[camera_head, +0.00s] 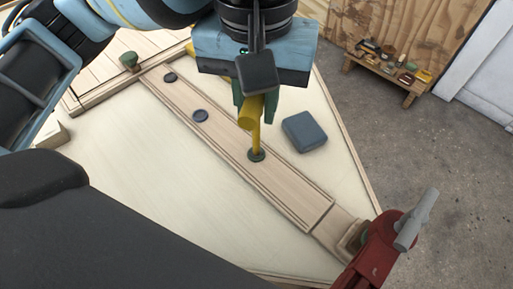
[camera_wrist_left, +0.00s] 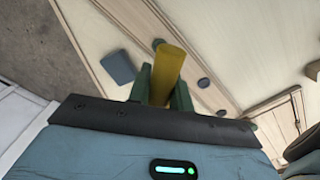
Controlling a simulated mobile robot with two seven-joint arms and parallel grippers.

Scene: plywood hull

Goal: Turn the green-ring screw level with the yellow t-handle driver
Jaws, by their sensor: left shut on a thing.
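My left gripper (camera_head: 252,98) is shut on the yellow t-handle driver (camera_head: 256,135). The driver points down and its lower end is at the green-ring screw (camera_head: 256,155) on the wooden strip of the hull. Whether the tip is fully seated cannot be told. Two more dark screws, one with a bluish ring (camera_head: 200,116) and one farther up (camera_head: 170,77), sit along the same strip. My right gripper is not in view.
A blue-grey block (camera_head: 304,132) lies on the hull just right of the strip. A red clamp (camera_head: 380,250) grips the hull's lower right end. A green-topped knob (camera_head: 129,61) stands at the upper left. A low bench (camera_head: 392,68) with small items stands beyond, on the floor.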

